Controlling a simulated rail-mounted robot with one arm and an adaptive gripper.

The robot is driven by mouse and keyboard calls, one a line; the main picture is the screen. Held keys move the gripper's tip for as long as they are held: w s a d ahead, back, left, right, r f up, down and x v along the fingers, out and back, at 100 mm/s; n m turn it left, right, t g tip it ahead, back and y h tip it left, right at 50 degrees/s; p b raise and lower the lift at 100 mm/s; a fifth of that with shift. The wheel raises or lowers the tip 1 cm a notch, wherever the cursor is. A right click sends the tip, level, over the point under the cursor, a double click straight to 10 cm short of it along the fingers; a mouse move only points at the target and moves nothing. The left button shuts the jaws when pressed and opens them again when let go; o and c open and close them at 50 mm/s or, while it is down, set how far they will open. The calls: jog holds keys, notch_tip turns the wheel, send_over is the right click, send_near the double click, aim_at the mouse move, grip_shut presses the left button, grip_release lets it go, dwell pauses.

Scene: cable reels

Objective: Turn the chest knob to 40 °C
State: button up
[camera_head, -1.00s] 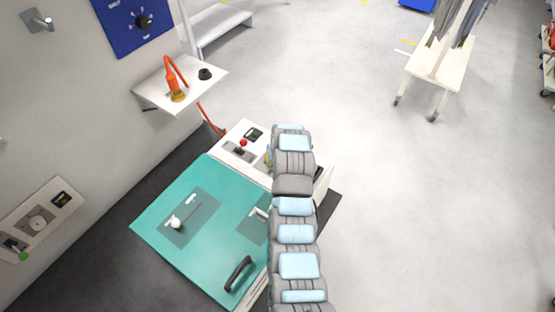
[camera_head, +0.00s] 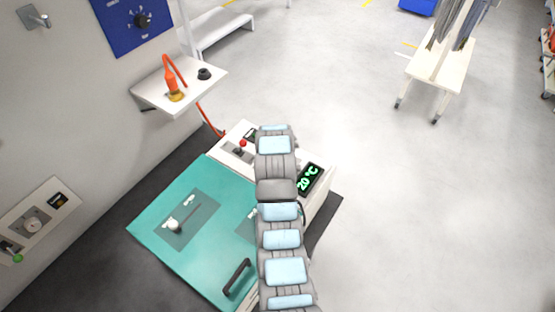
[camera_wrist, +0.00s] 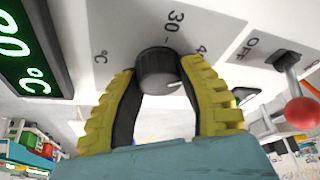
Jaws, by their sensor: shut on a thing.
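The chest knob (camera_wrist: 157,66) is a dark round knob on a pale panel in the wrist view. A white mark on it points to the lower right. A 30 and part of a 4 are printed beyond it. My gripper (camera_wrist: 158,78) has yellow fingers with black pads, shut on the knob from both sides. The chest (camera_head: 165,255) has a teal lid with a black handle. Its display (camera_head: 309,179) reads 20 °C in green in the head view; it also shows partly in the wrist view (camera_wrist: 30,55). My arm hides the gripper and knob in the head view.
A red-tipped lever (camera_wrist: 302,108) stands right of the knob, by an OFF label. A wall shelf (camera_head: 190,88) holds an orange tool (camera_head: 172,85). A white rack (camera_head: 440,75) stands back right. The floor right of the chest is clear.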

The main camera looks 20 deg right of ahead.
jog(key=shift+f, duration=0.1)
jog(key=o, duration=1.2)
jog(key=shift+c, duration=0.2)
jog(key=shift+v, duration=3.85)
jog(key=shift+d, duration=0.1)
